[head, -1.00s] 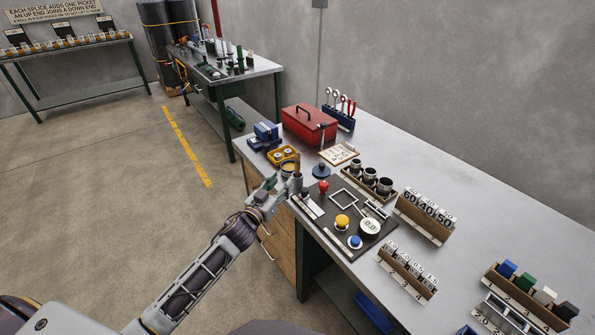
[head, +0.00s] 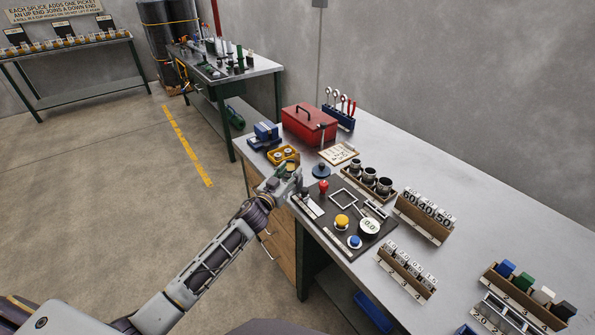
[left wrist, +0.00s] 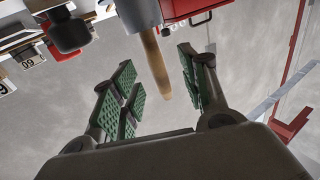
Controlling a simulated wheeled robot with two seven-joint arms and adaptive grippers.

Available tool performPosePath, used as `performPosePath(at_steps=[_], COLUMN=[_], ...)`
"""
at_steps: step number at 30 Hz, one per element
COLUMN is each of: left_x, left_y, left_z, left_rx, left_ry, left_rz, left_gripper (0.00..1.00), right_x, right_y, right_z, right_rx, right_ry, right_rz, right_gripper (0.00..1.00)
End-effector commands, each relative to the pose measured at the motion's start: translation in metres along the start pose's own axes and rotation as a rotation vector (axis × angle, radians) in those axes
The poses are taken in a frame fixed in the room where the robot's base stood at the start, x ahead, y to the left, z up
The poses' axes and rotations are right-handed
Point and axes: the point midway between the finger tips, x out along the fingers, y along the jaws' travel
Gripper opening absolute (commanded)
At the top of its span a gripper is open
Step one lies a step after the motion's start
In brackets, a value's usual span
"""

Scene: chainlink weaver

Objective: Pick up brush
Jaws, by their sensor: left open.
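A wooden handle (left wrist: 155,66), which looks like the brush's, shows in the left wrist view. It comes out of a grey cylindrical holder (left wrist: 137,13); the brush's other end is hidden. My left gripper (left wrist: 158,82) is open, with green-padded fingers on either side of the handle. I see a gap between the handle and the pads. In the head view my left gripper (head: 289,180) is at the bench's left edge, where it hides most of the holder and handle. My right gripper is not in view.
The metal bench (head: 465,190) carries a yellow bin (head: 284,154), a red toolbox (head: 309,125) and a dark mat (head: 323,221) with a red knob (head: 323,186) close to my left gripper. Number blocks in wooden racks (head: 424,222) stand to the right. The floor left of the bench is clear.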

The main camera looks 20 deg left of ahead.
Motion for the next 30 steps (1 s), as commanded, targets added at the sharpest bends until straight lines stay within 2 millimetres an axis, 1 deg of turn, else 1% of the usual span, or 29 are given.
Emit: performPosePath(at_steps=[7,14,18,22,26,30], left_x=[0.0,0.005,0.015,0.025,0.036,0.045], left_y=[0.0,0.001,0.002,0.004,0.004,0.004], left_z=[0.0,-0.001,-0.001,0.0,0.0,0.0], left_rx=[0.0,0.0,0.001,-0.001,0.0,0.001], left_ry=[0.0,0.001,0.001,0.002,0.002,0.002], left_rz=[0.0,0.0,0.0,0.001,0.0,0.0], left_gripper=[0.44,0.44,0.44,0.44,0.44,0.44], right_x=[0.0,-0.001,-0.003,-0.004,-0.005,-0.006], right_y=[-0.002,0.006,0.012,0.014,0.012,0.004], right_z=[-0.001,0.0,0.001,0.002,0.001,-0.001], right_rx=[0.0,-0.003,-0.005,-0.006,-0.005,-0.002], right_ry=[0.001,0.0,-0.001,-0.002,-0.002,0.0], right_rz=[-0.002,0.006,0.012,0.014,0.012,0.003], right_gripper=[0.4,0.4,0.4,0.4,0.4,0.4])
